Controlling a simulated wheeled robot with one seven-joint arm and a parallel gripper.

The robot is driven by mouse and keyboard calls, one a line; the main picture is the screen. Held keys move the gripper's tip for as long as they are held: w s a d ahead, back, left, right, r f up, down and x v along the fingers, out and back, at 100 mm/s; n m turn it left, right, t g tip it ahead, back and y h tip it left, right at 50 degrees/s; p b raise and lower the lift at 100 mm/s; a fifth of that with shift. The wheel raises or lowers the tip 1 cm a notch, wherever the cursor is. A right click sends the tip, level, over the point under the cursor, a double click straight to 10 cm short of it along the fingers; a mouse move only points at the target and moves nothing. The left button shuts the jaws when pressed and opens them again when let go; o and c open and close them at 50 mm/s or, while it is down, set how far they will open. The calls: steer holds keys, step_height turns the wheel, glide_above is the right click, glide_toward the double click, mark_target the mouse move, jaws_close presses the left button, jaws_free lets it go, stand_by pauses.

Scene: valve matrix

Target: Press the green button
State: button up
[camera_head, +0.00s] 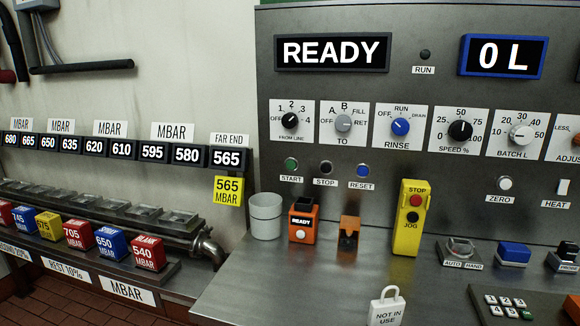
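A green button (291,165) labelled START sits on the grey metal control panel (400,185), at the left end of a row of small round buttons. It is unobstructed in this view. A dark STOP button (326,167) and a blue RESET button (362,170) are to its right. The panel display (332,52) reads READY, and the blue-framed display (502,56) reads 0 L. My gripper is not in view.
Below the buttons, the metal shelf (255,300) holds a grey cup (266,216), an orange READY device (303,220), an orange holder (348,233), a yellow STOP/JOG box (409,230) and a NOT IN USE padlock (387,309). Coloured MBAR blocks (110,242) stand at left.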

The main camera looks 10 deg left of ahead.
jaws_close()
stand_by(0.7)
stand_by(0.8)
